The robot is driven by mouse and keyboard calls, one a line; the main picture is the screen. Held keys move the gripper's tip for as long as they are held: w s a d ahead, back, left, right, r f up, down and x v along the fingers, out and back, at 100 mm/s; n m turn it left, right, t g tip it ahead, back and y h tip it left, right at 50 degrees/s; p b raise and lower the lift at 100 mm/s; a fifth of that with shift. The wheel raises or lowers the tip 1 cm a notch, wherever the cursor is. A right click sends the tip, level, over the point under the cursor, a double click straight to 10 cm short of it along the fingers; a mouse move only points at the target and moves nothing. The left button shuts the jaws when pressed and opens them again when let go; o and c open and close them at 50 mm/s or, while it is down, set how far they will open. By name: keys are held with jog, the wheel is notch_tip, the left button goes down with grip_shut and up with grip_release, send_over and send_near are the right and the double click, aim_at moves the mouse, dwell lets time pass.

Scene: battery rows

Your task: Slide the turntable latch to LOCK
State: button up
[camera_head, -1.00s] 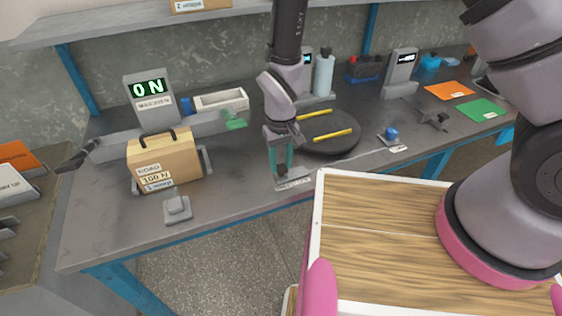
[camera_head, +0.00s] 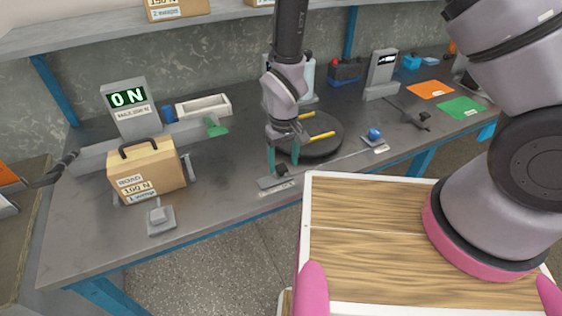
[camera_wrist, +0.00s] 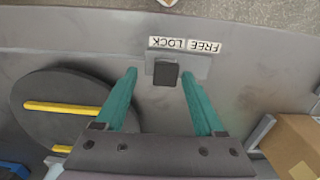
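The latch is a black knob (camera_head: 282,170) on a small grey plate (camera_head: 268,183) at the bench's front edge, before the dark round turntable (camera_head: 325,146) with yellow bars. In the wrist view the knob (camera_wrist: 166,73) sits at the left part of its plate, in line with the upside-down label that reads LOCK (camera_wrist: 167,43). The FREE label (camera_wrist: 205,47) is to its right. My gripper (camera_wrist: 159,72) is open, its teal fingers on either side of the knob with gaps showing. In the head view my gripper (camera_head: 283,168) is over the latch.
A cardboard box (camera_head: 150,170) with a handle hangs or rests left of my arm, below a display reading 0 N (camera_head: 127,97). A grey block (camera_head: 160,217) lies near the front edge. A blue knob (camera_head: 374,133) stands right of the turntable. Orange and green sheets lie farther right.

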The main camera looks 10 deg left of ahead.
aim_at(283, 167)
jog(key=shift+a, duration=0.1)
notch_tip(283, 167, up, 11)
dwell(0.6)
jog(key=shift+f, duration=0.1)
